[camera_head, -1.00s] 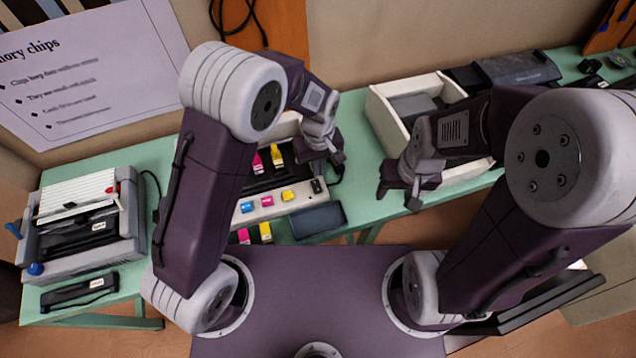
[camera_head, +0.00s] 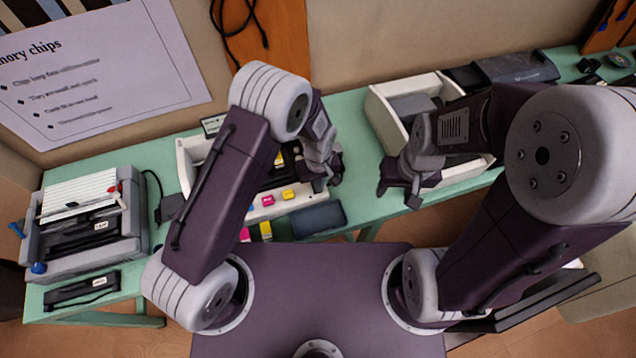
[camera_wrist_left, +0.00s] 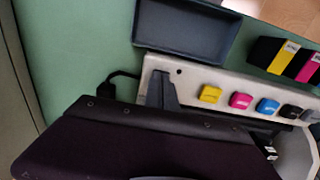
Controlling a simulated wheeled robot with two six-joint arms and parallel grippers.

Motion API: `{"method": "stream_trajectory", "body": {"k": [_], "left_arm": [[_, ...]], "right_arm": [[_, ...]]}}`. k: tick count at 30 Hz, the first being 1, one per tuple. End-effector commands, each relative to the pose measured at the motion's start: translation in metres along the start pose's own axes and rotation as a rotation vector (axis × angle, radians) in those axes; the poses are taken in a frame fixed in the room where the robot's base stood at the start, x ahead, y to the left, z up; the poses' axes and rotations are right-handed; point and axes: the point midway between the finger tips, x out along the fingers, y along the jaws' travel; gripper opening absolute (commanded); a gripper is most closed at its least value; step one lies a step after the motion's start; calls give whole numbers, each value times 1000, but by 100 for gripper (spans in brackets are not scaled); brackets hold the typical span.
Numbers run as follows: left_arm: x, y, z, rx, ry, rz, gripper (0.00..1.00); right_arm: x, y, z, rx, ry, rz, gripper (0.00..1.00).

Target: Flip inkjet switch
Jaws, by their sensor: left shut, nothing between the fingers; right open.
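The inkjet printer (camera_head: 188,160) is a white-framed unit on the green table, largely covered by my left arm in the head view. Its pale front panel with yellow, pink, blue and black caps shows in the left wrist view (camera_wrist_left: 216,78). My left gripper (camera_head: 320,186) is shut and empty, at the right end of this panel. In the left wrist view its grey fingertip (camera_wrist_left: 162,84) overlaps the panel end beside the yellow cap; contact cannot be told. The switch is not clearly visible, that panel end being partly hidden. My right gripper (camera_head: 397,190) is open and empty, by the white bin.
A dark shallow tray (camera_head: 318,218) lies in front of the printer and also shows in the left wrist view (camera_wrist_left: 190,32). A white open bin (camera_head: 378,112) stands right. Another grey-white machine (camera_head: 85,260) stands left. Bare green table (camera_head: 352,150) lies between printer and bin.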

Motion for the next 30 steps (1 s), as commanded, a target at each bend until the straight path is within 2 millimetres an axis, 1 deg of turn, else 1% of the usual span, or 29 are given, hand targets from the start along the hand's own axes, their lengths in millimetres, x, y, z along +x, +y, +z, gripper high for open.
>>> {"method": "stream_trajectory", "body": {"k": [1, 8, 11, 19, 27, 29, 30], "left_arm": [[4, 0, 1, 0, 0, 0, 0], [4, -1, 1, 0, -3, -3, 0], [4, -1, -2, 0, -2, -2, 0], [-1, -1, -14, 0, -1, -1, 0], [-2, 0, -15, 0, 0, 0, 0], [-5, -1, -15, 0, 0, 0, 0], [-10, -1, -16, -1, 0, 0, 0]], "right_arm": [[2, 0, 0, 0, 0, 0, 51], [2, 0, 0, 0, 0, 0, 51], [1, 0, 0, 0, 0, 0, 51], [0, 0, 0, 0, 0, 0, 51], [-1, 0, 0, 0, 0, 0, 51], [-4, 0, 0, 0, 0, 0, 51], [-8, 0, -1, 0, 0, 0, 51]]}}
